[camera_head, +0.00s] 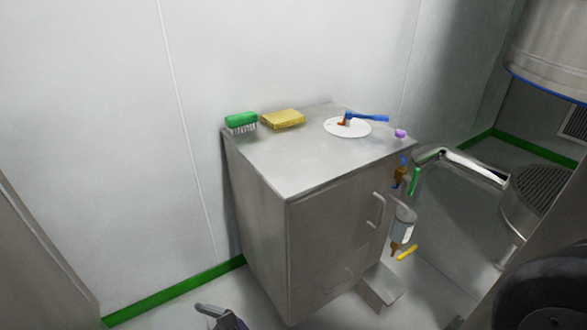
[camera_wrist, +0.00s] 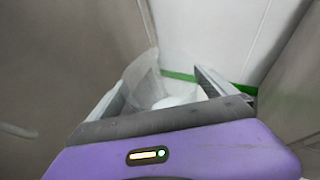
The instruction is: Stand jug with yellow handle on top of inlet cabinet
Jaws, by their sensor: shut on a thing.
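The inlet cabinet (camera_head: 330,240) is a grey metal box with door handles, standing against the pale wall in the head view. Its flat top (camera_head: 285,165) is bare at the front and middle. My gripper (camera_head: 208,309) shows only in part at the bottom edge, low and to the left of the cabinet. In the wrist view my gripper (camera_wrist: 172,92) is shut on a pale, see-through vessel (camera_wrist: 143,77), which looks like the jug. It sits between the fingers, with something white behind or inside it. No yellow handle shows on it; most of it is hidden.
On the cabinet top are a green brush (camera_head: 241,121), a yellow sponge (camera_head: 283,119), a white disc (camera_head: 340,127) with a blue-handled tool (camera_head: 368,117), and a small purple thing (camera_head: 400,133). Fittings and a bent metal pipe (camera_head: 465,163) lie to the cabinet's right.

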